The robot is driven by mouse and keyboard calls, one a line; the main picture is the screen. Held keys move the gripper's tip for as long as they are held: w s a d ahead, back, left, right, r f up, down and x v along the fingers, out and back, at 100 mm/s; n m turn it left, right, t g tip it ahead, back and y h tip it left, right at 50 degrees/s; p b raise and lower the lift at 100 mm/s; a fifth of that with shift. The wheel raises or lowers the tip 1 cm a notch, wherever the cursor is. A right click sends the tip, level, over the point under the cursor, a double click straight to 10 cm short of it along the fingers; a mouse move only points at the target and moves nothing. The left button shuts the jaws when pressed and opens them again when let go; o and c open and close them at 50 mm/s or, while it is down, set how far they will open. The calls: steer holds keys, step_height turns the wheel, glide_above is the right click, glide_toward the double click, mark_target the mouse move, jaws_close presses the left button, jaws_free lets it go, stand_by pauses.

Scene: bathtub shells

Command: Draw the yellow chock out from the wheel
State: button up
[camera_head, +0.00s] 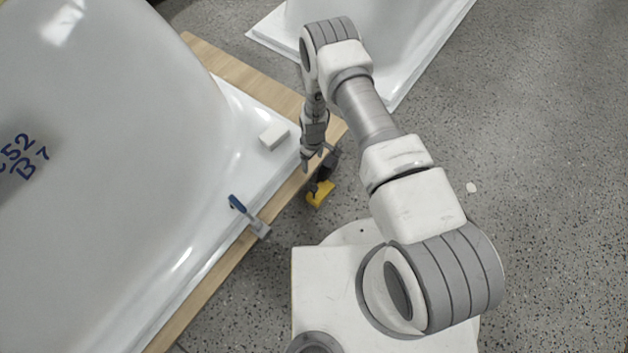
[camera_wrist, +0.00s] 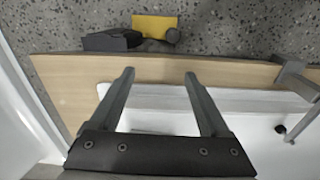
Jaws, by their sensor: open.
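The yellow chock (camera_head: 321,194) lies low on the speckled floor just outside the wooden board edge. It also shows at the top of the wrist view (camera_wrist: 153,23), with a small dark grey round part at its right corner. A dark wheel-like part (camera_wrist: 108,41) sits against its left side, partly under the board; whether they touch I cannot tell. My gripper (camera_head: 313,163) points down near the board edge, above and behind the chock in the head view. In the wrist view its two fingers (camera_wrist: 159,74) are spread apart over the board, with nothing between them.
A white tub shell (camera_head: 120,130) rests on the wooden board (camera_head: 225,66). A white block (camera_head: 274,136) lies on its rim. A blue-handled clamp (camera_head: 257,224) grips the edge. Another white shell (camera_head: 420,50) stands behind. The floor (camera_head: 540,150) at right is mostly clear.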

steer(key=b, duration=0.1)
glide_above(314, 188)
steer(key=shift+n, duration=0.3)
step_height(314, 188, down, 7)
steer(key=shift+f, duration=0.1)
step_height(314, 188, down, 4)
steer(key=b, duration=0.3)
steer(key=shift+f, duration=1.6)
jaws_close()
steer(key=s+a+p, duration=0.1)
steer(key=s+a, duration=0.3)
steer(key=s, duration=0.1)
steer(key=shift+s+a+r, duration=0.15)
steer(key=shift+s+r, duration=0.05)
